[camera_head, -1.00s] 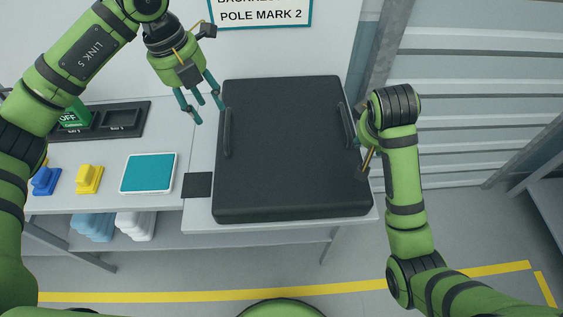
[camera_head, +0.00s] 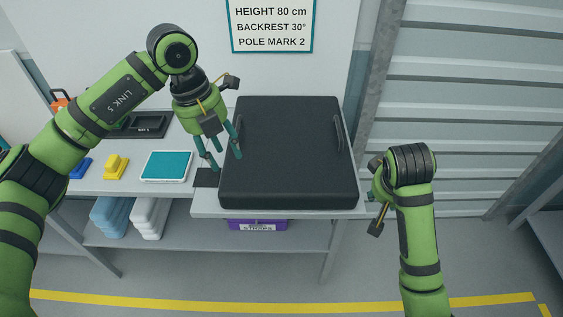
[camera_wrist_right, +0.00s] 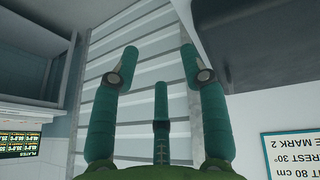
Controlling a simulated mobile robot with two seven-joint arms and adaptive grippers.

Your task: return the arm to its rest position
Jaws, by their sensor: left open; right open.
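My left arm reaches in from the left in the head view. Its gripper (camera_head: 226,160) is open and empty, with its fingers pointing down by the left side of the black case (camera_head: 288,150). The fingers overlap the left handle in the picture; I cannot tell whether they touch it. My right arm (camera_head: 414,215) stands at the right of the case, apart from it, and its fingers are mostly hidden in the head view. The right wrist view shows the right gripper (camera_wrist_right: 158,62) open, with nothing between its fingers.
The bench (camera_head: 205,208) carries a teal-topped pad (camera_head: 167,166) and yellow (camera_head: 117,167) and blue (camera_head: 79,166) blocks. A purple bin (camera_head: 258,225) sits below on the shelf. A sign (camera_head: 272,25) hangs behind; ribbed shutter (camera_head: 480,110) is right.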

